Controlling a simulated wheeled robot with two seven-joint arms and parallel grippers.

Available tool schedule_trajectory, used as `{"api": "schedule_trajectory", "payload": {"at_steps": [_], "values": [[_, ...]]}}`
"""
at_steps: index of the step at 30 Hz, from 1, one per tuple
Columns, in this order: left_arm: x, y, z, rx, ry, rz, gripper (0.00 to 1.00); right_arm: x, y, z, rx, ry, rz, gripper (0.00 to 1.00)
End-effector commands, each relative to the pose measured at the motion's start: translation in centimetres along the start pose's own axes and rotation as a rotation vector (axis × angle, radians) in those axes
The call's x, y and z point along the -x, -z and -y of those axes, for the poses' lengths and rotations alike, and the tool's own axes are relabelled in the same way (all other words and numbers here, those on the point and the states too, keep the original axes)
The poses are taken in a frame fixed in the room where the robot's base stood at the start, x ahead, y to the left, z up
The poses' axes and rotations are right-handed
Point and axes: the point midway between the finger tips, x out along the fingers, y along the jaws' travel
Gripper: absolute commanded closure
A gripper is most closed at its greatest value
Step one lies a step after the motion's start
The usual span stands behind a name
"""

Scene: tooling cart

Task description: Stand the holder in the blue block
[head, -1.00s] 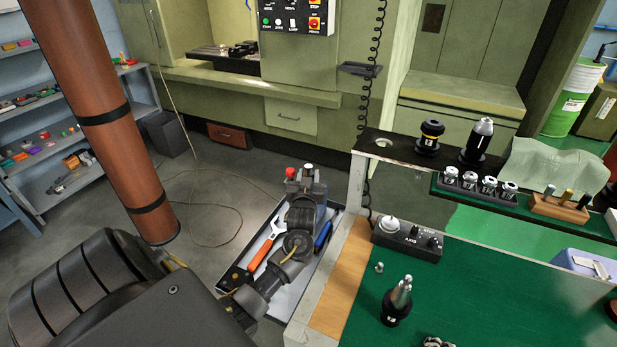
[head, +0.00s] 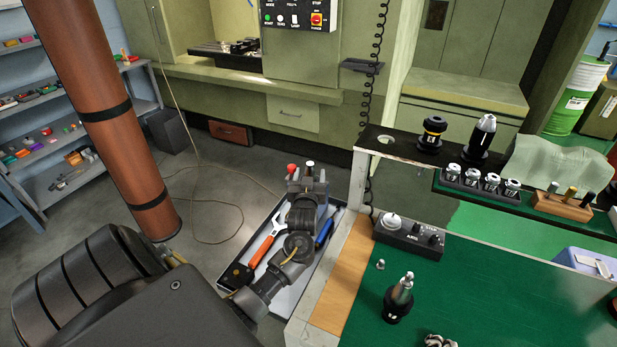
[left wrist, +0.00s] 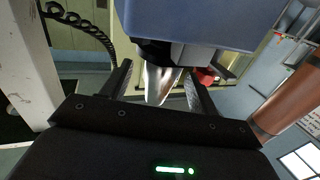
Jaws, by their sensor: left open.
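The blue block (left wrist: 190,18) fills the top of the left wrist view. In the head view, blue (head: 323,212) shows beside and under my left gripper (head: 306,180). A holder with a dark flange and a shiny silver taper (left wrist: 160,82) shows against the block in the left wrist view. The taper lies between the two fingers of my left gripper (left wrist: 158,88), which are apart. In the head view my wrist hides most of the block and holder, so how deep the holder sits cannot be told. My right gripper is not in view.
A tray (head: 283,300) with an orange-handled tool (head: 262,247) lies below my left arm. The cart's green mat (head: 480,300) carries a black holder (head: 398,303) and a control box (head: 410,235). Two more holders (head: 482,142) stand on the black shelf. A coiled cord (head: 375,90) hangs nearby.

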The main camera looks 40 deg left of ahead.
Motion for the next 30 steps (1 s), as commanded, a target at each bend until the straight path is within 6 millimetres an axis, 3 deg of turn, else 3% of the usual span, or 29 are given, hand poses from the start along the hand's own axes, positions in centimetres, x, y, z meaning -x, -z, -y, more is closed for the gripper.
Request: {"api": "schedule_trajectory", "payload": {"at_steps": [9, 15, 30], "values": [[6.3, -0.2, -0.1, 0.004, -0.002, -0.001, 0.39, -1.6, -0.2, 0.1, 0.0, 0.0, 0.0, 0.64], [8.8, 0.0, 0.0, 0.002, -0.001, -0.004, 0.39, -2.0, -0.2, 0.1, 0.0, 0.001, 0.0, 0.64], [9.5, 0.2, 0.0, 0.001, 0.0, -0.005, 0.39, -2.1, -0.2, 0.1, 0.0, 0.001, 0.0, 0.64]]}}
